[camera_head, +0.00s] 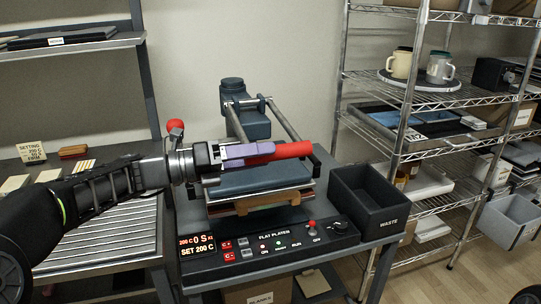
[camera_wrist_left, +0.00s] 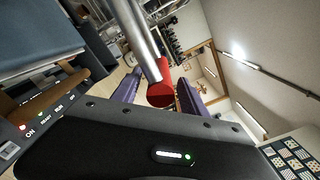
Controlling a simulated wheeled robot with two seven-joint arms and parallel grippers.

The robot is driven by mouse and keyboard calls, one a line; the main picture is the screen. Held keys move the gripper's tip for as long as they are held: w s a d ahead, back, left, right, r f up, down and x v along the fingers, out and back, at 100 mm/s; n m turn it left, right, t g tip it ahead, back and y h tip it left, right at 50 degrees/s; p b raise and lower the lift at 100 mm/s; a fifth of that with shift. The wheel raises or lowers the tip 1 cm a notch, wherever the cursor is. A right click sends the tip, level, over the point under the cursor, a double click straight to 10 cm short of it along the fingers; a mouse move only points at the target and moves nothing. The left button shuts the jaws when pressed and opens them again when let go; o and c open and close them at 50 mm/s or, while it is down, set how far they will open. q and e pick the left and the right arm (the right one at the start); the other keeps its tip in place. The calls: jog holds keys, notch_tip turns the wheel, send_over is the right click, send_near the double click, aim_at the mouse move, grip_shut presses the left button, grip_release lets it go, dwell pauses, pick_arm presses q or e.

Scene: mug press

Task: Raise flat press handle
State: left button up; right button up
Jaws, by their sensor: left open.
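The flat press (camera_head: 258,182) stands on a grey table, its blue upper plate low over the lower part. Two metal bars run from its rear post to a red handle grip (camera_head: 290,151) at the front. My left gripper (camera_head: 248,153) comes in from the left with its purple fingers at the left part of the grip. In the left wrist view, the red grip (camera_wrist_left: 161,92) shows end-on between the two open, spread fingers (camera_wrist_left: 160,95). Contact with the fingers cannot be told. My right gripper is out of view.
A control panel (camera_head: 258,246) with a lit display lies in front of the press. A black waste bin (camera_head: 370,199) stands close on the right. A red knob (camera_head: 175,126) shows behind my left wrist. Wire shelves (camera_head: 440,97) with mugs stand farther right.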

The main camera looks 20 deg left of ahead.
pick_arm(q)
jog(key=shift+x, duration=1.35)
grip_shut()
jog(key=shift+r, duration=0.1)
dwell(0.3)
